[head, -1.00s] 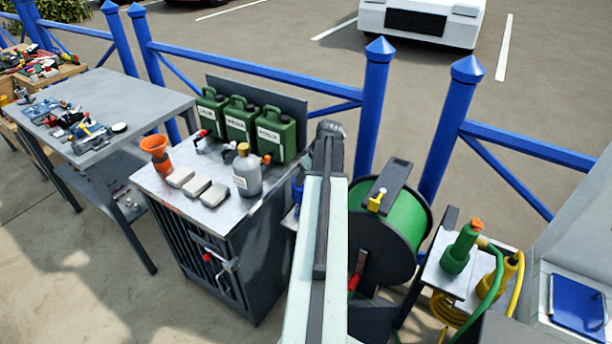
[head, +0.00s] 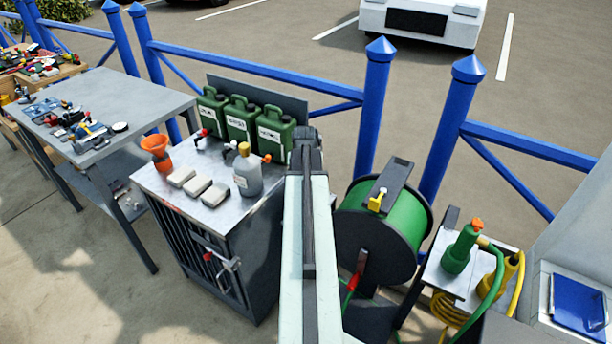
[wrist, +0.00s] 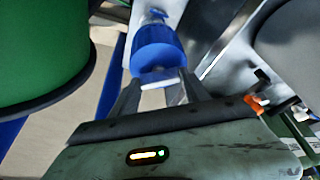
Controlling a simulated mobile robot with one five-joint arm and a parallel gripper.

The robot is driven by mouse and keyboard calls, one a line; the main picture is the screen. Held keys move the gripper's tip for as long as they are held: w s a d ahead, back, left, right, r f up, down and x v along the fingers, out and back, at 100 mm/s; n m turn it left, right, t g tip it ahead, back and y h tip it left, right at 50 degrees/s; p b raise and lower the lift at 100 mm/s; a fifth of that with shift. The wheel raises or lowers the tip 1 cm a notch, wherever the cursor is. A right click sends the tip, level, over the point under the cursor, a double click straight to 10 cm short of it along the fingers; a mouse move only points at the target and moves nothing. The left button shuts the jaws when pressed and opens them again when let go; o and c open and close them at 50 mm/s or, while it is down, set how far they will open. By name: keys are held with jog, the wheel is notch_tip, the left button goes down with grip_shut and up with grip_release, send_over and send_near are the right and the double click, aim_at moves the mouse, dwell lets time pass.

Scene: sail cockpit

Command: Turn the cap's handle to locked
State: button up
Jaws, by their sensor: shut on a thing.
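In the wrist view a blue round cap (wrist: 157,48) sits ahead of my gripper (wrist: 161,84), with a small blue and white fitting beyond it. My gripper's two grey fingers reach to the near side of the cap and are shut on a pale bar between them, which looks like the cap's handle (wrist: 152,85). Most of the handle is hidden by the fingers, and I cannot read any locked mark. In the head view my arm hides the cap and my gripper.
A green hose reel (head: 390,232) stands close right of my arm. A dark cabinet (head: 205,262) with a grey bottle (head: 247,177) and green jerrycans (head: 273,134) is at the left. A side stand (head: 440,281) and blue railing (head: 520,148) are at the right.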

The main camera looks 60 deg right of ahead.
jog(key=m, duration=0.2)
jog(key=m+g, duration=0.1)
jog(key=m, duration=0.1)
jog(key=shift+w+g+h, duration=0.15)
jog(key=shift+g+h, duration=0.15)
jog(key=shift+h, duration=0.1)
jog(key=shift+m+g, duration=0.6)
jog(key=shift+m, duration=1.1)
jog(key=shift+a, duration=0.1)
jog(key=o, duration=1.4)
jog(key=p+v, duration=0.7)
jog(key=shift+w+a+r, duration=0.1)
jog(key=shift+w+r, duration=0.05)
jog(key=shift+r, duration=0.25)
